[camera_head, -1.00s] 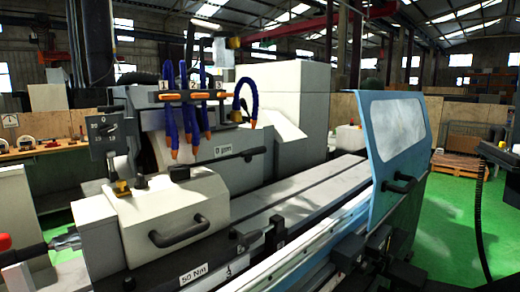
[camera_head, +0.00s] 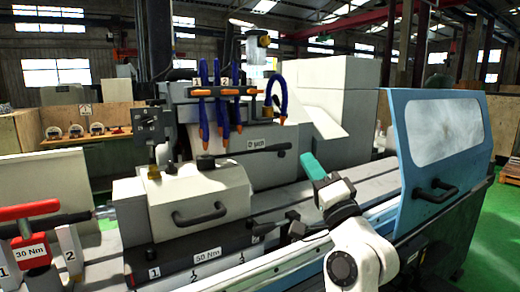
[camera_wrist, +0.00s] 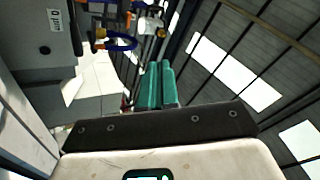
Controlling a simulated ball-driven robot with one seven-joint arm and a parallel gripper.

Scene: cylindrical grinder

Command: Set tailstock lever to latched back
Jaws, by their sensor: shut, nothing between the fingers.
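My gripper (camera_head: 314,167) has teal fingers, pressed together and empty. It is raised above the machine bed in the head view, left of the blue door. In the wrist view the gripper (camera_wrist: 157,86) points up toward the roof, with nothing between its fingers. A beige housing (camera_head: 205,185) with a black bar handle (camera_head: 199,214) stands on the bed, left of my gripper. Small dark knobs (camera_head: 293,228) show on the bed at its right, below my gripper. I cannot tell which part is the tailstock lever.
The blue door (camera_head: 437,150) with a window stands right of my arm. Hanging blue coolant hoses (camera_head: 219,105) are behind the housing. A red-handled tool (camera_head: 30,210) marked 30 Nm is at the far left. The space above the bed around my gripper looks clear.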

